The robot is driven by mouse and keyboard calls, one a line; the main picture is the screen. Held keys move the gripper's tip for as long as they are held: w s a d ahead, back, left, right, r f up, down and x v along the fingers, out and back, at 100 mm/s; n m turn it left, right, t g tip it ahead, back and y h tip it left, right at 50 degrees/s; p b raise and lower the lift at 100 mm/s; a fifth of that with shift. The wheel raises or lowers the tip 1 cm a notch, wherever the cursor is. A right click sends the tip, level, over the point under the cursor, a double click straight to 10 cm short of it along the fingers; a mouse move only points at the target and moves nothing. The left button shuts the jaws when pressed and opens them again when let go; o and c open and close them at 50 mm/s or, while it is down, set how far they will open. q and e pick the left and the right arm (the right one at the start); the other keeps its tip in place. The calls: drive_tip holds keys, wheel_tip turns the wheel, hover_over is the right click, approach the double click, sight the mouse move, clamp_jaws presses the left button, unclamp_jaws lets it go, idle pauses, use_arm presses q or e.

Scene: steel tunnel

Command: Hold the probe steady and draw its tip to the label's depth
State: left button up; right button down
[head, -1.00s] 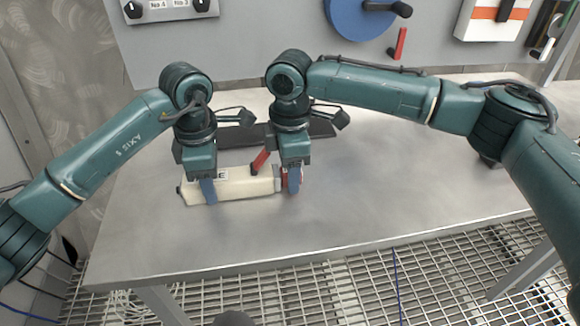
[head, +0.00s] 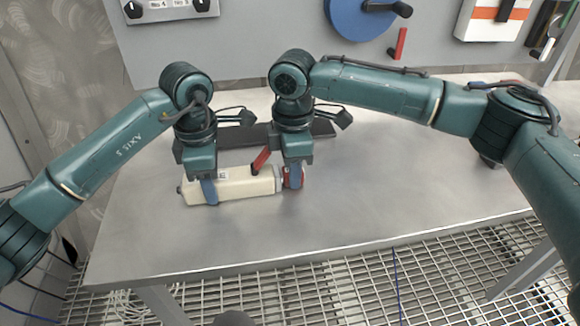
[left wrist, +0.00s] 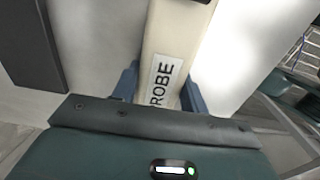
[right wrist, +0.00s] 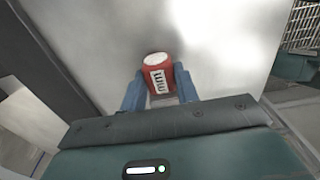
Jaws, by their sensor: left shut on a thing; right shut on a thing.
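The probe (head: 240,187) is a long cream body lying along the steel table, with a dark knob at its left end and a grey collar at its right. My left gripper (head: 209,194) is shut across its body; in the left wrist view its fingers flank a label (left wrist: 162,82) reading "ROBE", its start hidden. A red lever (head: 261,160) stands tilted at the probe's upper side. My right gripper (head: 293,178) is shut on the red end piece (right wrist: 159,77), which has a white speckled face and a white label with dark marks I cannot read surely.
A dark flat bar (head: 322,128) lies on the table (head: 390,190) behind the grippers. The table is clear to the right and in front. The wall behind carries a knob panel (head: 170,8), a blue wheel (head: 350,16) and a red handle (head: 399,43).

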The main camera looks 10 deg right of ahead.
drive_tip(key=d, duration=0.5)
drive_tip(key=shift+d, duration=0.4)
use_arm(q)
drive_tip(key=shift+a, duration=0.1)
use_arm(e)
drive_tip(key=c, duration=1)
unclamp_jaws()
drive_tip(key=shift+a, duration=0.1)
drive_tip(key=shift+c, duration=0.2)
drive_tip(key=shift+r, duration=0.1)
wheel_tip(320, 180, up, 12)
